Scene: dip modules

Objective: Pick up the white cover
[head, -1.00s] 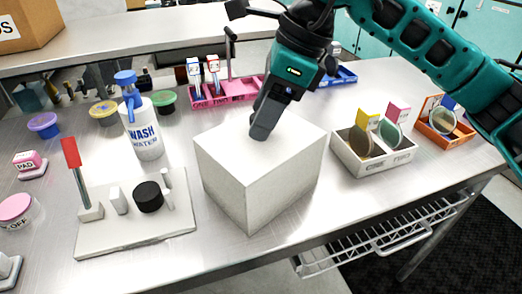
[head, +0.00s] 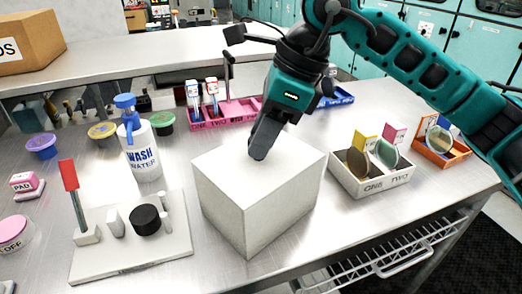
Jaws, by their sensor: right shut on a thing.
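The white cover (head: 246,205) is a plain white box-shaped block on the metal bench, near the middle of the head view. My right gripper (head: 258,152) comes down from above onto the middle of its top. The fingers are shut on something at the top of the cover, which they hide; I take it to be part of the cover. The cover looks upright; I cannot tell whether its lower edge is clear of the bench. My left gripper is not in view.
Left of the cover stand a white plate (head: 95,265) with a red-tipped post and a black knob, and a wash bottle (head: 142,155). A pink rack (head: 235,115) is behind. A white bin (head: 385,187) with lenses and an orange bin (head: 455,152) are to the right.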

